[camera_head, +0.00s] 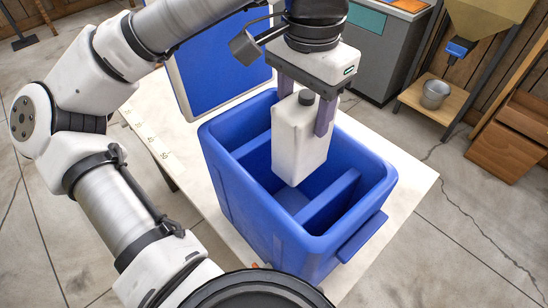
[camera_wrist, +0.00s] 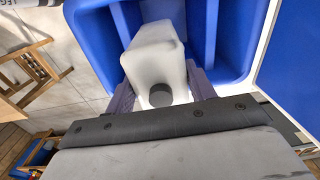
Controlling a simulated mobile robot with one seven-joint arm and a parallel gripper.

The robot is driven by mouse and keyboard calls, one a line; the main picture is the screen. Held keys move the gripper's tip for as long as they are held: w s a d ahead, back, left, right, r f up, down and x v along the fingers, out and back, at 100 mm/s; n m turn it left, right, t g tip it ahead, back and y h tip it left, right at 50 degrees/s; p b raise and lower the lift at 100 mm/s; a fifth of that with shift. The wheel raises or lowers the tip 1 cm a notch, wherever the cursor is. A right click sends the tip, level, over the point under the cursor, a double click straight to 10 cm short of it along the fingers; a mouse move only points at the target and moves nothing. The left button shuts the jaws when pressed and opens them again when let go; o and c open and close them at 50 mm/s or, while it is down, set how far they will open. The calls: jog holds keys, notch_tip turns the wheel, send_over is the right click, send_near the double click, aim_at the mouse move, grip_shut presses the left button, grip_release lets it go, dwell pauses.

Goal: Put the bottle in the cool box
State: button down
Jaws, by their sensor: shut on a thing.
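A white rectangular bottle (camera_head: 298,140) with a dark cap hangs upright in my gripper (camera_head: 304,108). The two fingers are shut on its upper sides. Its lower part is inside the opening of the blue cool box (camera_head: 262,225), above the middle compartment between two dividers. Its bottom seems clear of the floor, but I cannot be sure. In the wrist view the bottle (camera_wrist: 158,62) sits between the fingers (camera_wrist: 160,92), with the blue cool box (camera_wrist: 238,52) around it. The cool box lid (camera_head: 212,65) stands open at the back left.
The cool box stands on a pale table (camera_head: 402,172) with a printed scale at its left. A grey cabinet (camera_head: 376,62), a hopper (camera_head: 484,22) over a metal bucket (camera_head: 435,94), and wooden drawers (camera_head: 508,145) stand behind. Floor at right is clear.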

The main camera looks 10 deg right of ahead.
notch_tip(320, 180, down, 3)
jog(key=shift+f+b, duration=0.1)
jog(key=shift+b, duration=1.1)
jog(key=shift+c, duration=2.2)
grip_release()
notch_tip(320, 180, up, 14)
jog(key=shift+f, duration=0.1)
